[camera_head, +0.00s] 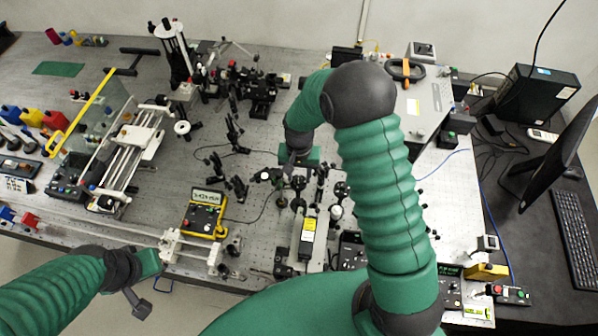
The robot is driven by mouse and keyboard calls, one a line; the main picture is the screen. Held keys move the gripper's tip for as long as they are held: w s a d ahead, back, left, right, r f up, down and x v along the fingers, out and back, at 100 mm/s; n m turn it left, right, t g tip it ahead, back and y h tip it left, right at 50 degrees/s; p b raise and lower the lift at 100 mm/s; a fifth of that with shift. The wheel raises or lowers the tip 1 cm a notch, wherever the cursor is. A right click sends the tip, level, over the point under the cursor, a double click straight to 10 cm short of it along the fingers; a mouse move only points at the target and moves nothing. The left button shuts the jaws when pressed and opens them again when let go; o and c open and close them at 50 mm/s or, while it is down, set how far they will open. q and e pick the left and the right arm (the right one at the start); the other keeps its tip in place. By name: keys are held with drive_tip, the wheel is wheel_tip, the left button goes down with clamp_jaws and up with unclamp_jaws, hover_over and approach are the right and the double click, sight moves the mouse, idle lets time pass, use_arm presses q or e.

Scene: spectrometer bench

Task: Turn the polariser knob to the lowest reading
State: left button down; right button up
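My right arm reaches over the bench, and its gripper (289,167) points down among small black optics mounts (298,184) near the middle. The fingers are small and partly hidden, so I cannot tell whether they are open or touch anything. I cannot single out the polariser knob among these mounts. A yellow-framed meter (204,215) with a lit display stands left of them; its digits are too small to read surely. My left gripper (139,303) hangs at the lower left, off the bench's front edge, apart from everything; its opening is unclear.
A long box with a yellow label (308,229) stands just in front of the mounts. Black posts (235,131) rise to their left, and a rail stage (127,150) stands farther left. A monitor (562,150) and keyboard (575,236) are at the right. Cables cross the bench.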

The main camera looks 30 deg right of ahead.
drive_tip(key=shift+c, duration=0.7)
drive_tip(key=shift+a, duration=0.35)
clamp_jaws()
use_arm(q)
drive_tip(key=shift+a, duration=0.3)
drive_tip(key=shift+d+f, duration=0.1)
drive_tip(key=shift+d, duration=0.1)
use_arm(e)
drive_tip(key=shift+d, duration=0.2)
drive_tip(key=n+b, duration=0.1)
drive_tip(key=n, duration=0.2)
drive_tip(key=shift+a, duration=0.1)
drive_tip(key=n, duration=0.8)
use_arm(q)
drive_tip(key=shift+a+f, duration=0.1)
drive_tip(key=shift+f, duration=0.35)
use_arm(e)
drive_tip(key=shift+n, duration=2)
